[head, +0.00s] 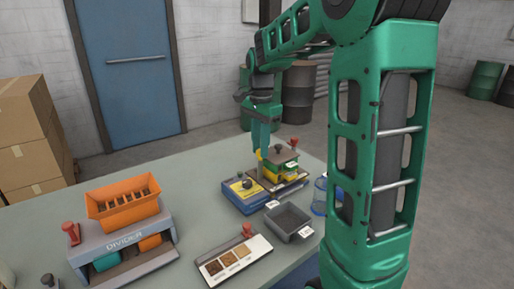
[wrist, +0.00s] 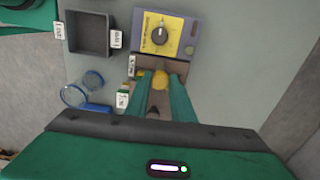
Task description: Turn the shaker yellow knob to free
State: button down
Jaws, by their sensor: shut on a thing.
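The shaker (head: 290,183) is a low unit with a brown-lidded green and yellow stack on it, near the far right part of the table. Its yellow knob (wrist: 160,79) sits between the two green fingertips of my gripper (wrist: 160,84) in the wrist view. A bit of yellow also shows beside the fingers in the head view (head: 258,155). My gripper (head: 264,148) reaches down from above and is shut on the yellow knob. The knob's setting marks cannot be read, and the fingers hide part of the shaker.
A blue box with a yellow panel and black dial (head: 243,187) stands beside the shaker. The orange-topped divider (head: 125,235) stands left. Bare table lies between.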

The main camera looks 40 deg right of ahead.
jog(key=n, duration=0.4)
jog(key=shift+w+d+r, duration=0.1)
jog(key=shift+w, duration=0.05)
jog(key=shift+n, duration=2.2)
jog(key=c, duration=1.6)
grip_release()
jog(key=shift+o, duration=0.3)
